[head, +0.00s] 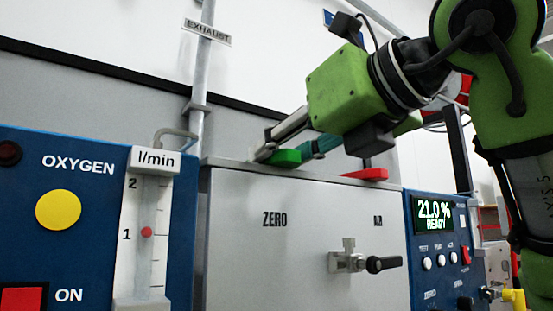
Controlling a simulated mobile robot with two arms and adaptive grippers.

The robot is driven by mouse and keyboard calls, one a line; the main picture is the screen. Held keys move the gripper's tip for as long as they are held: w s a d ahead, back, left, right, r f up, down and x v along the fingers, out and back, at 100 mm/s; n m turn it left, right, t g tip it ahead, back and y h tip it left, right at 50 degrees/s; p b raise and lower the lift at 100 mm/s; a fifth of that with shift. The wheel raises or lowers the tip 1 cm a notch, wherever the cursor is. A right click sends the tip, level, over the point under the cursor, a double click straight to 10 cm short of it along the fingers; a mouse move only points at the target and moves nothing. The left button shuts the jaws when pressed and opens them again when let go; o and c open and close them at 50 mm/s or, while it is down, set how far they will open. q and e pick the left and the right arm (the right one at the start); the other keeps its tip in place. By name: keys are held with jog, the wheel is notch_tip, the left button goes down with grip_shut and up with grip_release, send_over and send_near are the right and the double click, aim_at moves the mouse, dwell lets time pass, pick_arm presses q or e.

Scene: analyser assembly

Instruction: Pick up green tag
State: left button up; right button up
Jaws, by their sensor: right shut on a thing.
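The green tag (284,157) lies at the top front edge of the grey cabinet marked ZERO (300,235). My right gripper (270,152) reaches in from the upper right, and its fingers are shut on the green tag. The tag is at or just above the cabinet top; I cannot tell whether it still touches it. Part of the tag is hidden by the fingers. My left gripper is not in the head view.
A red tag (366,174) lies on the cabinet top, right of the green one. A valve (348,260) sticks out of the cabinet front. A blue oxygen panel (85,210) stands left, a blue analyser with display (433,218) right. A grey exhaust pipe (201,70) rises behind.

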jog(key=shift+r, duration=0.1)
jog(key=shift+s+r, duration=0.1)
jog(key=shift+r, duration=0.4)
jog(key=r, duration=0.1)
jog(key=r+b, duration=0.1)
jog(key=shift+s+d+r, duration=0.1)
jog(key=shift+d+r, duration=0.2)
jog(key=s+d+r, duration=0.7)
jog(key=d+r, duration=0.2)
jog(key=d, duration=0.2)
jog(key=shift+s+d+r, duration=0.15)
